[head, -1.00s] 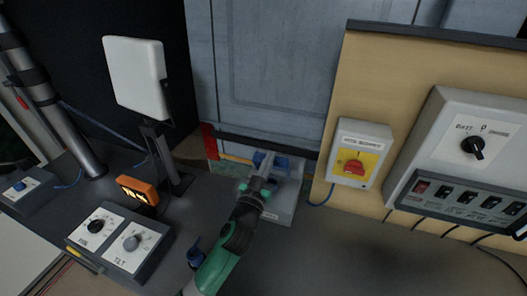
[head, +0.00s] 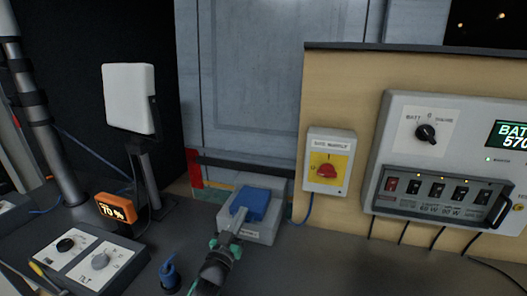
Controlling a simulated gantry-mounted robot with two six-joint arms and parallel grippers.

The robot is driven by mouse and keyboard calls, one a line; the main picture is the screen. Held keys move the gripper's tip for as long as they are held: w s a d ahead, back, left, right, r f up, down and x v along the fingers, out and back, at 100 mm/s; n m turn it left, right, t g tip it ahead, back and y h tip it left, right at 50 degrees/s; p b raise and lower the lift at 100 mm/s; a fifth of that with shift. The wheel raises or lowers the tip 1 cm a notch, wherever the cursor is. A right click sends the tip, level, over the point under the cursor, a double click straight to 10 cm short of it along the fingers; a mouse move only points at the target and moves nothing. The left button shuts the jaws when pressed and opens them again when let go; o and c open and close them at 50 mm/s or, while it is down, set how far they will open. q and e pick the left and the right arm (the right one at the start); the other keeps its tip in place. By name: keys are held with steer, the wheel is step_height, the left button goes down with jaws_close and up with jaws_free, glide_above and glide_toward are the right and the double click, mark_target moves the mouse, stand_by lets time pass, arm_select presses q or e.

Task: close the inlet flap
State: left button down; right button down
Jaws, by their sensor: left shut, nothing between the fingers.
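The inlet flap (head: 250,204) is a blue square lid on a grey inlet box (head: 264,232), which stands on the dark bench against the grey panel. The flap appears to lie flat against the box's face. My left gripper (head: 224,238) is shut and empty, just in front of the flap's lower edge. I cannot tell whether its tips touch the box. My right gripper is not in view.
Two control boxes with knobs (head: 84,256), an orange display (head: 116,208) and a white panel lamp (head: 129,98) are at left. A red-yellow switch box (head: 327,171) is right of the inlet.

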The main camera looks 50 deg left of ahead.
arm_select(q)
steer(key=shift+f, duration=0.3)
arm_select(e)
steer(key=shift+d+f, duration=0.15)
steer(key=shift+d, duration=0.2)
arm_select(q)
steer(key=v, duration=1.1)
steer(key=shift+s, duration=0.3)
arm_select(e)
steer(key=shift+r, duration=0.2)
arm_select(q)
steer(key=shift+f, duration=0.1)
